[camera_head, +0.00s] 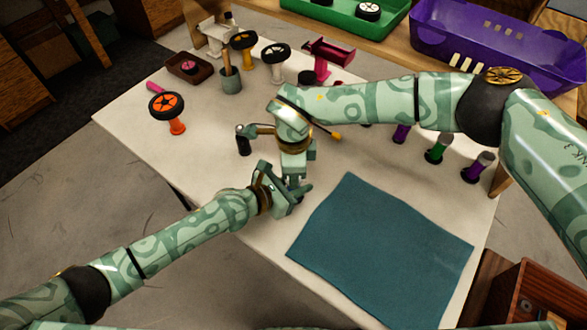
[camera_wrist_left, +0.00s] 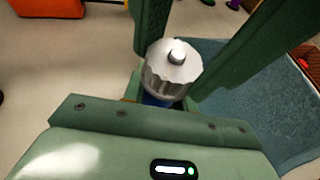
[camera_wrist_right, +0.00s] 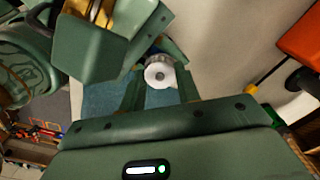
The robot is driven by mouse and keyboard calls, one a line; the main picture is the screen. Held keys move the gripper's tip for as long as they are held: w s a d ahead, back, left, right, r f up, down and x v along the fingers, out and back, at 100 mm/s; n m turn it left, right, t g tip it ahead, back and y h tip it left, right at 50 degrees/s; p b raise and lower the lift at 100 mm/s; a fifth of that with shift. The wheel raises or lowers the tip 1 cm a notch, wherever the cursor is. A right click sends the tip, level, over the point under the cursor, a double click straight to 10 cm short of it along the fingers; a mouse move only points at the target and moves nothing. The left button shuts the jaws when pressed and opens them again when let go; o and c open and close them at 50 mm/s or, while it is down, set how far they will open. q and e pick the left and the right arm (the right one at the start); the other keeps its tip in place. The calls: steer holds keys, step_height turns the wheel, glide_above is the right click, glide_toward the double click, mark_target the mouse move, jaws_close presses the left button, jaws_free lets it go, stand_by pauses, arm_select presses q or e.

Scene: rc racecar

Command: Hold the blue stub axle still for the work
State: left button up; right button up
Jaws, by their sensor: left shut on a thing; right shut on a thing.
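The blue stub axle (camera_wrist_left: 155,101) shows only as a small blue patch in the left wrist view, low between my left fingers. A silver ridged nut-like part (camera_wrist_left: 174,72) sits on its end, with a short stud in the middle. My left gripper (camera_head: 287,196) is shut on the blue stub axle. My right gripper (camera_head: 294,178) comes from above and is shut on the silver part, which also shows between its fingers in the right wrist view (camera_wrist_right: 159,74). The two grippers meet closely over the table and hide most of the axle in the head view.
A teal mat (camera_head: 385,245) lies just right of the grippers on the white table (camera_head: 150,125). An orange wheel on a stand (camera_head: 168,110), a grey cup (camera_head: 231,80) and a dark bottle-like item (camera_head: 243,140) stand nearby. Purple (camera_head: 500,45) and green (camera_head: 340,18) bins are behind.

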steer(key=o, duration=1)
steer(key=n, duration=1)
steer(key=shift+n, duration=0.4)
steer(key=shift+w+a+r+m+y, duration=0.1)
steer(key=shift+r+m+y, duration=0.35)
steer(key=shift+r+m, duration=1.3)
steer(key=shift+w+a+r+m+y, duration=0.15)
steer(key=shift+r+m+y, duration=0.35)
steer(key=shift+r, duration=2.6)
steer(key=shift+w+a+r+m+y, duration=0.1)
steer(key=shift+r+m+y, duration=0.35)
steer(key=shift+r+m, duration=1.3)
steer(key=shift+r+n, duration=0.6)
steer(key=shift+n, duration=0.1)
